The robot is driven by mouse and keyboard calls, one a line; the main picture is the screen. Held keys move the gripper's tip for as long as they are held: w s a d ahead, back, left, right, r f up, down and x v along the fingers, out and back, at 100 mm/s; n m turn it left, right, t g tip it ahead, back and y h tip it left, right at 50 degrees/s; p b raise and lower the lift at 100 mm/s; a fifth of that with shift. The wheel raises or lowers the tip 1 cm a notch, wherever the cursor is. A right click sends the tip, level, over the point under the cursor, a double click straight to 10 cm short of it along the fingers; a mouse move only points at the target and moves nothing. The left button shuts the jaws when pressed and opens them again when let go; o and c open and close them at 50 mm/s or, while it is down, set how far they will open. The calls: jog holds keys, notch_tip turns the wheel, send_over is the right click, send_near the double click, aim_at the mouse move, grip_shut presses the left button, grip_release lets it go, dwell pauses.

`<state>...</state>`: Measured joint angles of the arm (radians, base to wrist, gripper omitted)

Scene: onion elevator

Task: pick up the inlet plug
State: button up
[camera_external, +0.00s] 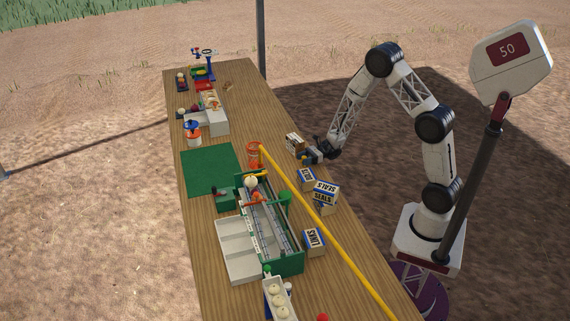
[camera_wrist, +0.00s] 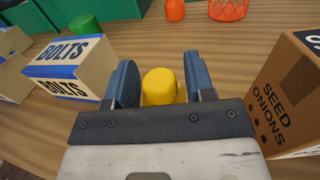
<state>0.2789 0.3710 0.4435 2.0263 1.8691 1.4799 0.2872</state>
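A yellow round-topped piece (camera_wrist: 159,87), plug-like and probably the inlet plug, stands on the wooden table in the wrist view. It is between the two blue fingers of my gripper (camera_wrist: 160,82). The fingers are apart. The left finger lies close beside the piece and a narrow gap shows on its right; I see no clear grip. The piece's lower part is hidden behind the gripper's dark front plate. In the external view my gripper (camera_external: 308,157) is low at the table's right edge. The piece is too small to make out clearly there.
A bolts box (camera_wrist: 72,68) stands left of my gripper, and a seed onions box (camera_wrist: 290,95) close on its right. A green cylinder (camera_wrist: 85,27) and an orange basket (camera_wrist: 229,9) lie beyond. A long yellow pole (camera_external: 325,230) crosses the external view. The green mat (camera_external: 210,170) is clear.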

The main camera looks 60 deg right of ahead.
aim_at(303, 157)
jog(key=c, duration=0.4)
jog(key=shift+r, duration=0.2)
jog(key=shift+r, duration=0.75)
notch_tip(303, 157, up, 2)
jog(key=s, duration=1)
jog(key=s+r, duration=0.1)
jog(key=s, duration=0.5)
jog(key=shift+a+r, duration=0.1)
jog(key=shift+a, duration=0.2)
